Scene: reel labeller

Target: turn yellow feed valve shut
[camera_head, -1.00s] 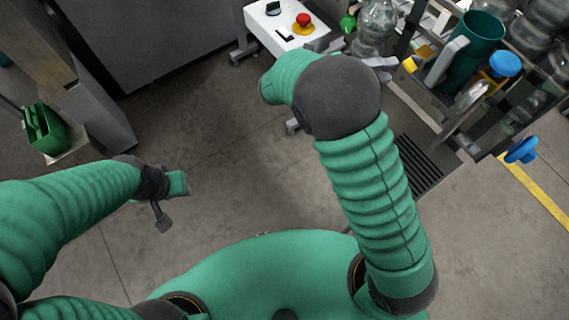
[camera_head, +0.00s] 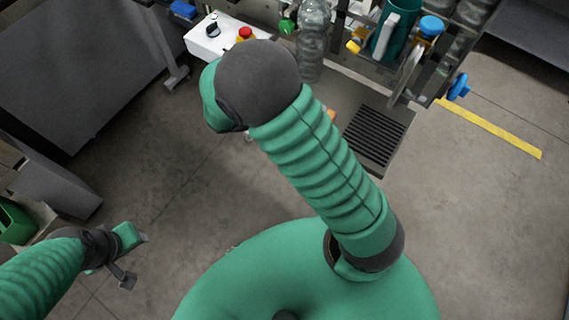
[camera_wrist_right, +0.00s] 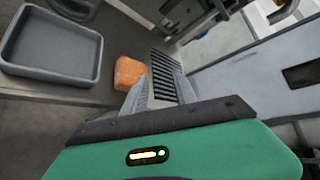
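A small yellow part (camera_head: 354,46), which looks like the yellow feed valve's handle, shows at the upper right of the head view, left of the teal jug. I cannot tell how far it is turned. It is not clearly seen in the right wrist view. My right gripper (camera_wrist_right: 160,88) is open and empty in the wrist view, its two grey fingers apart with the floor grille showing between them. In the head view my right arm hides it.
A teal jug (camera_head: 398,30), a blue cap (camera_head: 431,26), a blue knob (camera_head: 459,87) and a clear bottle (camera_head: 312,40) crowd the machine. A white box with a red button (camera_head: 245,33) stands left. An orange block (camera_wrist_right: 129,72) lies near a grey tray (camera_wrist_right: 50,72). Floor at right is clear.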

